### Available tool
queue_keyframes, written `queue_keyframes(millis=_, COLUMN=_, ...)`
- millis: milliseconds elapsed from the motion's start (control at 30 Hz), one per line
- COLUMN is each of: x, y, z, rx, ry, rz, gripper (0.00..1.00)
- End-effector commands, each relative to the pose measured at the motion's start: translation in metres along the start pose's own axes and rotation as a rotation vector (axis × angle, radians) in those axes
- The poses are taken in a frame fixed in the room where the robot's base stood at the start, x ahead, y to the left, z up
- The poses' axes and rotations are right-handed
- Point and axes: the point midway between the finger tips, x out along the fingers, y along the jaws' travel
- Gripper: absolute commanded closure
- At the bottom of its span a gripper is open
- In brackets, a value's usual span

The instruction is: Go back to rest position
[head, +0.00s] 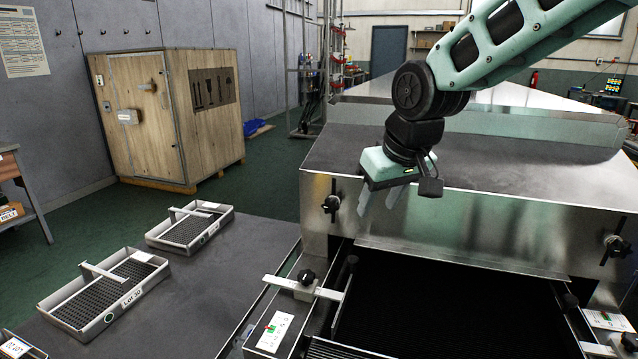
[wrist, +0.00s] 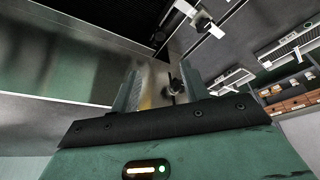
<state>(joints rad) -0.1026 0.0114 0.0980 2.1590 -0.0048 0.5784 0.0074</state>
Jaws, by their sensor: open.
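My arm comes in from the upper right of the head view, bent downward at the wrist.
Mesh trays with handles stand on the grey table at left: one tray (head: 160,287) nearer, another (head: 228,220) farther, and a third cut off at the corner. A black-knobbed clamp (head: 306,278) sits beside the belt. A wooden crate (head: 205,100) stands behind.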

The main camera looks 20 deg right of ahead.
Motion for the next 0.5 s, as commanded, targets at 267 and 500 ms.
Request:
queue_keyframes(millis=267, x=-0.019, y=-0.064, z=0.047, rx=-0.126, ry=-0.098, rz=-0.068, gripper=0.54)
queue_keyframes(millis=500, x=-0.055, y=-0.134, z=0.158, rx=-0.357, ry=-0.284, rz=-0.133, gripper=0.54)
